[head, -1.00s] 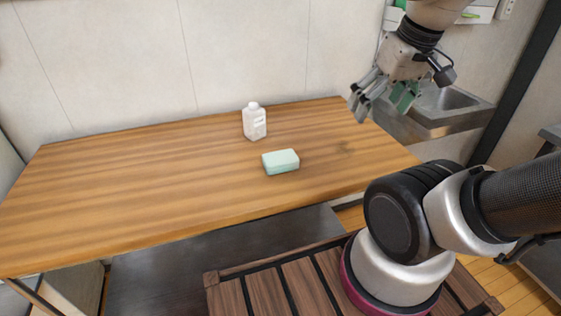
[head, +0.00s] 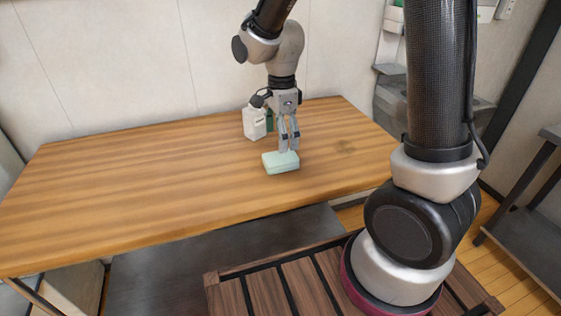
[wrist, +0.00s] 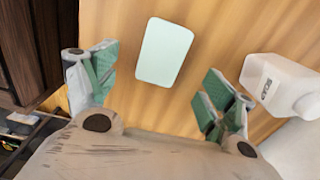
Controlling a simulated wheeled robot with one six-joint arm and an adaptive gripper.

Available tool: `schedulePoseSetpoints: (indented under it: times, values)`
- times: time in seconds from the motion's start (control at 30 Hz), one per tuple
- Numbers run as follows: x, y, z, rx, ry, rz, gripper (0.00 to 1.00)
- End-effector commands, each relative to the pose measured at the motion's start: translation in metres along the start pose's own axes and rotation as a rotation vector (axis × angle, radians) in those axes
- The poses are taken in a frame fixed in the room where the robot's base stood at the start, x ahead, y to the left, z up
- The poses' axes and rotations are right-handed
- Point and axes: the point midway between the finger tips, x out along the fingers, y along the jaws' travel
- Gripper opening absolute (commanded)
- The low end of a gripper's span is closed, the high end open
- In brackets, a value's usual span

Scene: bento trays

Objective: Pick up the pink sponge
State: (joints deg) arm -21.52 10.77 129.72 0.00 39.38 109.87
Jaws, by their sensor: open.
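The only sponge in view is a pale mint-green block (head: 280,163); no pink sponge shows. It lies flat on the wooden table, and in the wrist view the sponge (wrist: 164,51) sits between and beyond the spread fingers. My gripper (head: 289,146) points down just above the sponge in the head view. It is open and empty, and its green-padded fingers (wrist: 158,88) stand apart on either side in the wrist view. Whether the fingertips touch the sponge I cannot tell.
A white bottle (head: 255,123) stands on the table (head: 130,185) behind and left of my gripper. The bottle (wrist: 283,84) is close to the right finger in the wrist view. The table's left side is clear. A wall rises behind.

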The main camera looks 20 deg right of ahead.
Motion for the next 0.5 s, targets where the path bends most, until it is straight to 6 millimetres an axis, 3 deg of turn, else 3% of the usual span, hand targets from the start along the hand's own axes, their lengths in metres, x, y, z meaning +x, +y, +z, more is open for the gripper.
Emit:
schedulePoseSetpoints:
  times: [0.5]
  values:
    - [0.066, -0.002, 0.001, 0.030, 0.002, 0.006, 0.83]
